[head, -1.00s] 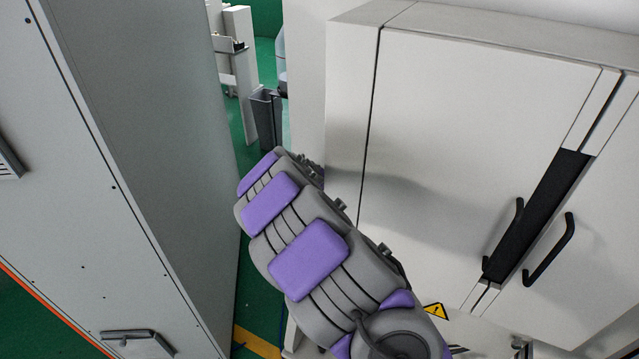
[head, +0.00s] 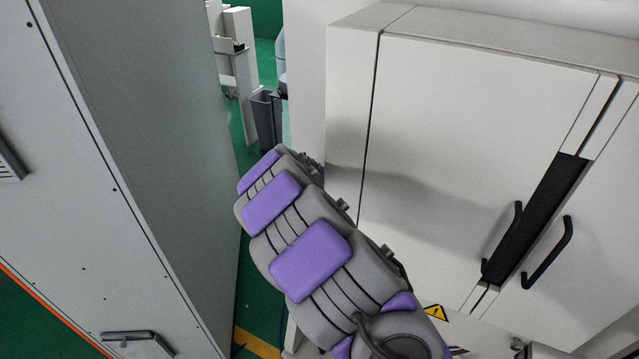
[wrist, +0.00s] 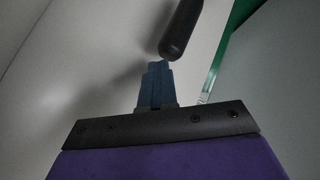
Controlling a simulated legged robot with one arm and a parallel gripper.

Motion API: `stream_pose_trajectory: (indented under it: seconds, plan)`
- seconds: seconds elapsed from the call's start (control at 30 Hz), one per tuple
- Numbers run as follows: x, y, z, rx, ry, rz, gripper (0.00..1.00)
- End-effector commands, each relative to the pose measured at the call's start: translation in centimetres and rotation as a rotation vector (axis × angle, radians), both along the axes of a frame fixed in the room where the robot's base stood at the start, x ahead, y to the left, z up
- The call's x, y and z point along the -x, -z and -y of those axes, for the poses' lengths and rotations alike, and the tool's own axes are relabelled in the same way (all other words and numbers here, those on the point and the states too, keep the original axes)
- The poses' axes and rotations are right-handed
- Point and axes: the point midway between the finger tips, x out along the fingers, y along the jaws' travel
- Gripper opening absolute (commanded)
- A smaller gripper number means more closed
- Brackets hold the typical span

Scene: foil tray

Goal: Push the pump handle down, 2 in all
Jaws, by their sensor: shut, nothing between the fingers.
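A dark bar with a rounded end (wrist: 182,32) hangs into the top of the wrist view; it looks like the pump handle, but only this end shows. My gripper (wrist: 157,68) has blue fingers pressed together with nothing between them. The fingertips are just below the bar's end in the picture; whether they touch it I cannot tell. In the head view my grey and purple arm reaches up and away between two cabinets, and the gripper cannot be made out. No handle of a pump can be picked out there.
A tall grey cabinet (head: 130,180) stands close on the left. A white cabinet (head: 460,150) with black door handles (head: 549,252) stands on the right. Between them is a narrow gap with green floor. A dark grey bin (head: 266,118) stands farther back.

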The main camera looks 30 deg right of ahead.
Motion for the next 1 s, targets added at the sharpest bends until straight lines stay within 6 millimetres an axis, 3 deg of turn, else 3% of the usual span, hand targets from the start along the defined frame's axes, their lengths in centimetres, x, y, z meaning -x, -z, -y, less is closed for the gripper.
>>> stream_pose_trajectory:
  seconds: [0.7, 1.0]
  plan:
    - [0.0, -4.0, 0.0, -0.001, 0.001, 0.000, 0.00]
    - [0.0, -4.3, 0.0, 0.000, -0.001, 0.001, 0.00]
